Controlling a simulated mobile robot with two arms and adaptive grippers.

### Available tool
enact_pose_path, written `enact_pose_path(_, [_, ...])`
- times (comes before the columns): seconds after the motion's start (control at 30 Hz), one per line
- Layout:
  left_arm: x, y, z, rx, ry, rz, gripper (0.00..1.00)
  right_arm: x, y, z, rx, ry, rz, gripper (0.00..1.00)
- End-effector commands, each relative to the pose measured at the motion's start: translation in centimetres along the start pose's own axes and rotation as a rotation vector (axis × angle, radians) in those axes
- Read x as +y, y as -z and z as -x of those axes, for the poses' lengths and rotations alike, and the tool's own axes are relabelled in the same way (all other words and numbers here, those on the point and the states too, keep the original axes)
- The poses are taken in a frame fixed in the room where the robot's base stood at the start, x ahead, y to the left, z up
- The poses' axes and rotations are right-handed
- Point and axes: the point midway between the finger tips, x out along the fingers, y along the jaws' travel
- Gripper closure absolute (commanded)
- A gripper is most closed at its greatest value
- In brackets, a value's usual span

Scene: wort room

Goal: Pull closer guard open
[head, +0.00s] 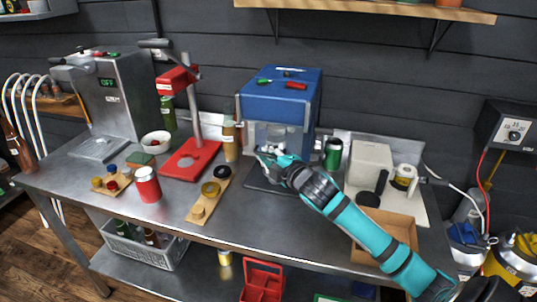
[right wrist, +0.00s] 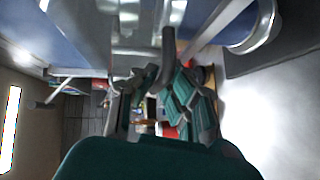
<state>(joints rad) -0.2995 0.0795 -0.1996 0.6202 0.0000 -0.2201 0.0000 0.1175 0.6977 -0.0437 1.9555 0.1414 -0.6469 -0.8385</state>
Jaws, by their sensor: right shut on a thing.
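The closer (head: 280,95) is a blue box-shaped machine at the back middle of the steel table. Its guard (head: 257,135) looks clear or pale and covers the front opening below the blue head; my gripper partly hides it. My right gripper (head: 272,162) is at the lower front of the closer. In the right wrist view its teal fingers (right wrist: 165,100) are shut around a dark bar-like handle (right wrist: 168,48) in front of a clear panel (right wrist: 140,25). How far the guard stands open I cannot tell. My left gripper is not in view.
A red press (head: 190,155) and a red can (head: 147,184) stand to the left. A wooden strip (head: 208,203) with round pieces lies in front. The front middle table is clear.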

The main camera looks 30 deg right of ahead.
Motion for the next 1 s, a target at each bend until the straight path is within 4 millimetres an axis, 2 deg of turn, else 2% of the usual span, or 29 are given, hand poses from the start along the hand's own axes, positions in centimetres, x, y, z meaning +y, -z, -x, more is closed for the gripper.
enact_pose_path(0.03, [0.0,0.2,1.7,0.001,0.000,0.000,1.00,2.3,0.3,0.3,0.002,-0.013,0.002,1.00])
enact_pose_path(0.1, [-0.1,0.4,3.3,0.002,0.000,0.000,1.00,3.9,0.5,0.6,0.003,-0.015,0.003,1.00])
enact_pose_path(0.3, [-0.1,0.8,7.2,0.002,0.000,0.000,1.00,8.0,1.2,1.2,0.003,-0.015,0.001,1.00])
enact_pose_path(0.4, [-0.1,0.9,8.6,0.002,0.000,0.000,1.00,9.4,1.4,1.5,0.004,-0.013,0.000,1.00])
enact_pose_path(0.57, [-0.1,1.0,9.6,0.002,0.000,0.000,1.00,10.5,1.6,1.7,0.004,-0.012,0.000,1.00])
enact_pose_path(0.9, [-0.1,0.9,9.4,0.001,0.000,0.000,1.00,10.4,1.6,1.6,0.004,-0.013,-0.001,1.00])
enact_pose_path(1.0, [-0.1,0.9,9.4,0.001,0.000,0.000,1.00,10.4,1.6,1.6,0.004,-0.012,-0.001,0.84])
